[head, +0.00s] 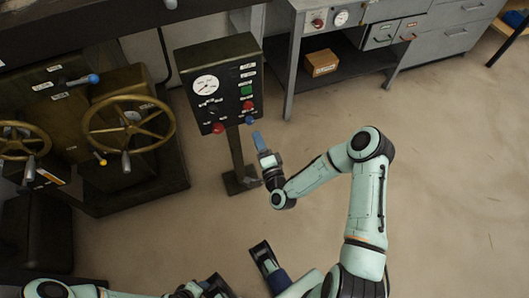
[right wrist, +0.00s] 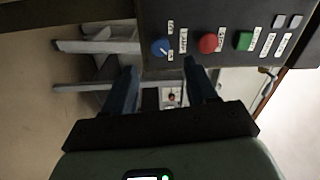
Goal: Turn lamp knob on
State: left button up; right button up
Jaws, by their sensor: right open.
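The lamp knob (right wrist: 160,46) is a small blue knob with a white mark, next to a label on the dark control panel (right wrist: 190,14). In the head view the blue knob (head: 249,120) is at the panel's lower right corner. My right gripper (head: 257,138) is just below it; its blue fingers overlap in this view. In the right wrist view my right gripper (right wrist: 163,84) is open and empty. Its fingertips point toward the panel, with the knob ahead of the gap and apart from the fingers.
A red button (right wrist: 208,43) and a green button (right wrist: 243,40) sit in line beside the knob. The panel also carries a white gauge (head: 206,85). Brass handwheels (head: 128,124) stand to the left. A grey bench (head: 291,65) stands behind. The floor at right is clear.

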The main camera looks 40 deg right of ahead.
pick_arm(q)
jog(key=shift+s+d+r, duration=0.15)
jog(key=shift+s+r, duration=0.15)
jog(key=shift+s, duration=0.05)
pick_arm(e)
jog(key=v, duration=0.5)
jog(key=s+a+f+n+g+y+p, duration=0.3)
jog(key=a+n+g+y+p, duration=0.1)
jog(key=a, duration=0.2)
jog(key=s+a+f+n+g+y+p, duration=0.2)
jog(key=s+a+n+g+y+p, duration=0.15)
jog(key=a+p, duration=0.2)
pick_arm(q)
jog(key=s+r+g+p, duration=0.1)
jog(key=r+p, duration=0.2)
jog(key=r, duration=0.4)
jog(key=s+d+r+g+p, duration=0.1)
jog(key=s+r+p, duration=0.1)
jog(key=r, duration=0.6)
jog(key=shift+d+r+h+p, duration=0.2)
jog(key=shift+d+h+p, duration=0.1)
jog(key=shift+p, duration=0.5)
pick_arm(e)
jog(key=s+a+n+g, duration=0.2)
jog(key=s+n+g, duration=0.5)
jog(key=s, duration=1.1)
jog(key=g, duration=0.4)
jog(key=shift+s+a+r, duration=0.15)
jog(key=shift+a+r, duration=0.2)
jog(key=shift+a, duration=0.05)
